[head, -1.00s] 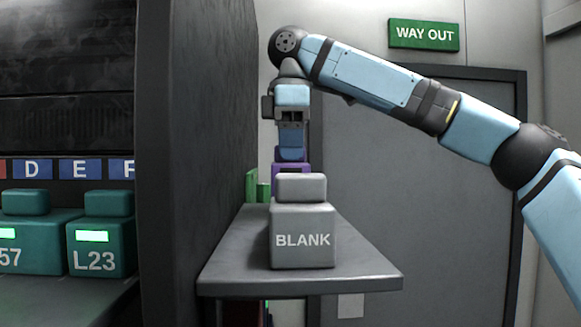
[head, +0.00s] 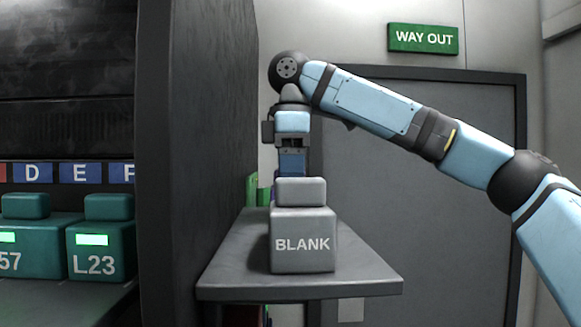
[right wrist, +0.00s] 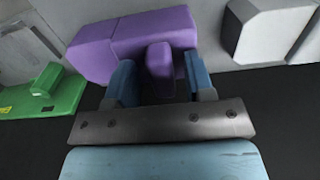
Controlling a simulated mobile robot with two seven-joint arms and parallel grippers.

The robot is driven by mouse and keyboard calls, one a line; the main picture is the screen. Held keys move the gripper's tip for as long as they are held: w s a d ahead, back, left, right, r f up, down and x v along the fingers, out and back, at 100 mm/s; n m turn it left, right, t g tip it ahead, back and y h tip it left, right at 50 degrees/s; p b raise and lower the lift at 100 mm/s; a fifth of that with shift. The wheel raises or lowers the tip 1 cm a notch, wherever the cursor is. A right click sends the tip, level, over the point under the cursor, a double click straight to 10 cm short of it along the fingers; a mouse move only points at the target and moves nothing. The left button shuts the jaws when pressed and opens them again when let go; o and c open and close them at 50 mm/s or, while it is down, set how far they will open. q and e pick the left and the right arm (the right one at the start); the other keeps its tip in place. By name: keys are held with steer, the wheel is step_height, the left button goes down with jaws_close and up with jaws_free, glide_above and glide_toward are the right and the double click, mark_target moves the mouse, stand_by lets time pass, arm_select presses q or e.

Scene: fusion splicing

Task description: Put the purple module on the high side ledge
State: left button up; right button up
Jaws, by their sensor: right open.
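The purple module (right wrist: 115,42) fills the upper middle of the right wrist view, its small grip block between my fingers. In the head view it is almost wholly hidden behind the grey BLANK module (head: 302,242). My right gripper (right wrist: 159,64) is open, with a blue finger on either side of the grip block. In the head view the right gripper (head: 291,163) points down behind BLANK, its fingertips hidden. The purple module is at the side ledge (head: 365,278), behind BLANK; its contact with the ledge is hidden. My left gripper is out of view.
BLANK stands at the ledge's near part, and a grey block (right wrist: 268,28) shows in the wrist view. Green things (head: 252,190) stand at the ledge's far left. A dark cabinet wall (head: 200,150) borders the ledge on the left. Teal modules (head: 101,250) sit left of it.

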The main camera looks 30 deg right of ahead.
step_height(320, 180, up, 12)
stand_by(0.6)
stand_by(0.5)
